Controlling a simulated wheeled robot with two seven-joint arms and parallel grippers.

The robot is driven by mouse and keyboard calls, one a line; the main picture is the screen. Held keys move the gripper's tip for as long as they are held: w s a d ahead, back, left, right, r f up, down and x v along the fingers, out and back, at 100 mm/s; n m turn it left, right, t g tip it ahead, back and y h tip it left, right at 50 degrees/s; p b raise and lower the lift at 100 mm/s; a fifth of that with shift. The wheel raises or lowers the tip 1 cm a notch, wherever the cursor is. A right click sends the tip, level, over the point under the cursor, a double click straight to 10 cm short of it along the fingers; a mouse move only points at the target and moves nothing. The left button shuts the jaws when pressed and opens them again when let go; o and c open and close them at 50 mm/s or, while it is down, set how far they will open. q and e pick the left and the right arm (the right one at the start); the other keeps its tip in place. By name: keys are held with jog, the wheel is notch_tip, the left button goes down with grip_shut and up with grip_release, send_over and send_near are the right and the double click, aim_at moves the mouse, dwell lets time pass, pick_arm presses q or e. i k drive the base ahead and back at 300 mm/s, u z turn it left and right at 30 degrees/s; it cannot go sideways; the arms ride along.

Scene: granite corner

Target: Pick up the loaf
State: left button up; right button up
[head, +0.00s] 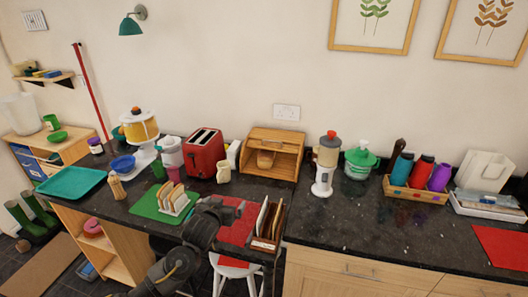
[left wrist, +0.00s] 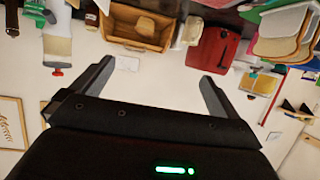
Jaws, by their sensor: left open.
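The brown loaf (head: 265,159) lies inside the open wooden bread bin (head: 287,139) at the back of the dark counter, against the wall. In the left wrist view, which is upside down, the loaf (left wrist: 146,25) shows in the bin (left wrist: 120,32) near the top edge. My left gripper (head: 238,207) is above the front of the counter, in front of the bin and well apart from the loaf. Its two fingers (left wrist: 157,75) are spread with nothing between them. My right gripper is not in view.
A wooden rack of upright slabs (head: 268,222) stands right beside my left gripper. A toast rack (head: 174,199) sits on a green board to the left. A red toaster (head: 204,152) and cream mug (head: 223,172) stand left of the bin, a blender-like appliance (head: 326,160) to its right.

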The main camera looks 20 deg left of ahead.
aim_at(266, 157)
jog(key=z, duration=0.05)
jog(key=i, duration=1.3)
